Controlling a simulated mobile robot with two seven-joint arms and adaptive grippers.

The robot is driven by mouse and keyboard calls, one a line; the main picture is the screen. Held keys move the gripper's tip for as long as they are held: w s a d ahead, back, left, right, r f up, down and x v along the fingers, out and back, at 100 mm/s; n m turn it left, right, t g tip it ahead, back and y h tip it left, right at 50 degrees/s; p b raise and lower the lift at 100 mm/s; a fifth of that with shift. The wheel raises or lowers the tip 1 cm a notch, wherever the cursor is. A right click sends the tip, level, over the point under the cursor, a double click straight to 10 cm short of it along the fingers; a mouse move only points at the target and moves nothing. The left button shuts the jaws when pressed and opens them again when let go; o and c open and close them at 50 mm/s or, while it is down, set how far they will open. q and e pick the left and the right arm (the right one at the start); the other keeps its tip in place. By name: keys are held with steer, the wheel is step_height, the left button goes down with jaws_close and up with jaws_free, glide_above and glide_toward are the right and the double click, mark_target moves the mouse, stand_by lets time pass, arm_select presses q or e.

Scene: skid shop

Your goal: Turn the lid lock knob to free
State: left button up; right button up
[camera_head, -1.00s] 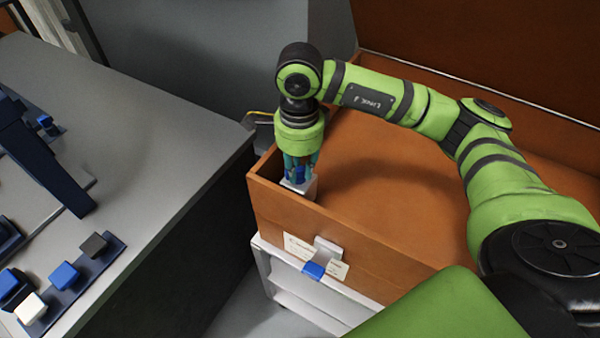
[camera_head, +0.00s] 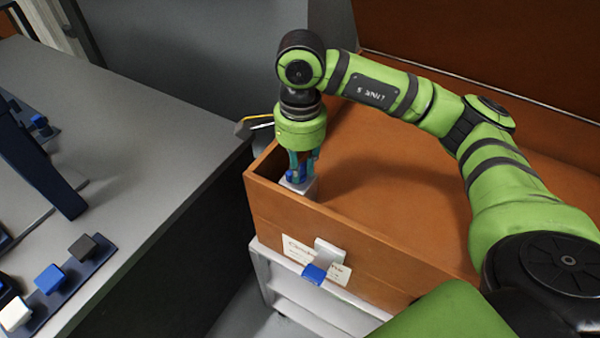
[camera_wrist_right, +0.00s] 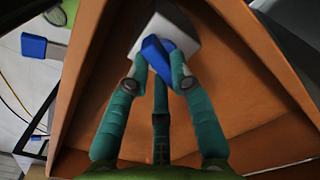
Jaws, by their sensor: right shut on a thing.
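The lid lock knob (camera_head: 294,176) is a small blue handle on a pale grey block (camera_head: 307,188) in the front left corner of the wooden box (camera_head: 360,255). My right gripper (camera_head: 302,164) points down onto it. In the right wrist view, its teal fingers (camera_wrist_right: 160,73) are shut on the blue knob (camera_wrist_right: 155,44), which sits at an angle across the pale block (camera_wrist_right: 176,24). The fingers hide part of the knob. My left gripper is in neither view.
A white bracket with a blue tab (camera_head: 314,274) is on the box's front beside a paper label (camera_head: 296,249). The brown lid (camera_head: 480,50) stands raised behind. A grey bench (camera_head: 130,120) with a row of coloured blocks (camera_head: 50,279) is at left.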

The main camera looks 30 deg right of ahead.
steer(key=shift+w+d+r, duration=0.15)
steer(key=shift+w+d, duration=0.05)
steer(key=shift+d, duration=0.05)
steer(key=shift+n+b, duration=1.1)
steer(key=shift+n, duration=0.1)
steer(key=shift+n+b, duration=0.45)
steer(key=shift+n, duration=0.65)
steer(key=o, duration=0.8)
steer(key=shift+d+f, duration=0.1)
steer(key=shift+f, duration=0.1)
steer(key=shift+r, duration=0.1)
